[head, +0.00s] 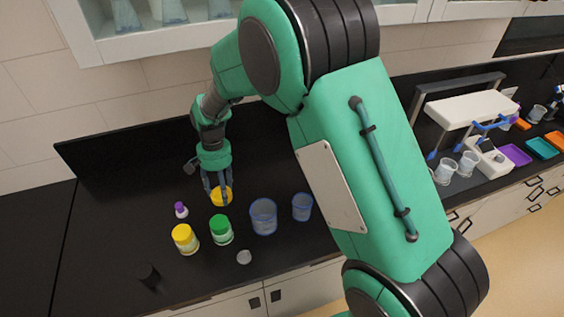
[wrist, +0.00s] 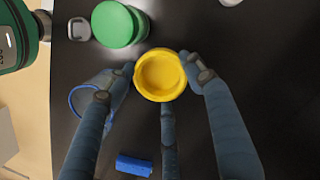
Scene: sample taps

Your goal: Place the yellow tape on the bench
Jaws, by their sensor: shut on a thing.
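The yellow tape (wrist: 160,75) is a round yellow ring with a paler, recessed middle. In the wrist view it sits between the fingertips of my gripper (wrist: 158,78), which are closed around it. In the head view the tape (head: 222,196) shows partly behind the fingers of my gripper (head: 218,193), which points down over the bench. The bench (head: 110,215) has a black top. I cannot tell whether the tape touches the bench or hangs just above it.
A green-lidded jar (head: 221,230), a yellow-lidded jar (head: 185,239) and a purple-capped bottle (head: 181,210) stand close by. Two blue-rimmed beakers (head: 263,216) (head: 302,207) are to the right. A small grey disc (head: 244,257) lies in front. The bench's left part is mostly clear.

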